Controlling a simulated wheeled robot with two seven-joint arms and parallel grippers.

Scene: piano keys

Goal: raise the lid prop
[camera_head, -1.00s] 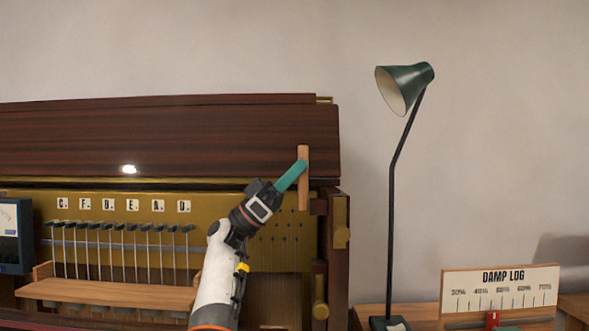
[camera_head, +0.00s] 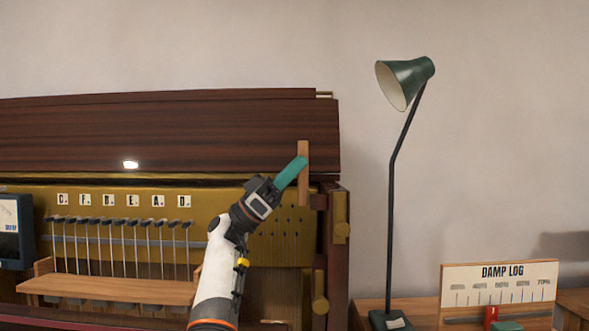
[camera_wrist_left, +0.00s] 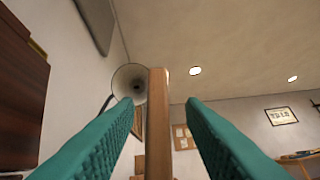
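The lid prop (camera_head: 303,190) is a light wooden stick, standing upright in front of the right end of the dark brown piano lid (camera_head: 200,130). My left gripper (camera_head: 298,166) is at its upper part, reaching up from below left. In the left wrist view the prop (camera_wrist_left: 159,120) stands between the two teal fingers of my left gripper (camera_wrist_left: 158,105). The fingers are apart, with gaps on both sides of the prop, and the prop is closer to the left finger. My right gripper is not in view.
A green desk lamp (camera_head: 391,190) stands right of the piano. A damp log board (camera_head: 500,285) is at the lower right. The hammers (camera_head: 120,225) and a wooden rail (camera_head: 110,290) are left of my arm. The wall space above the lid is clear.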

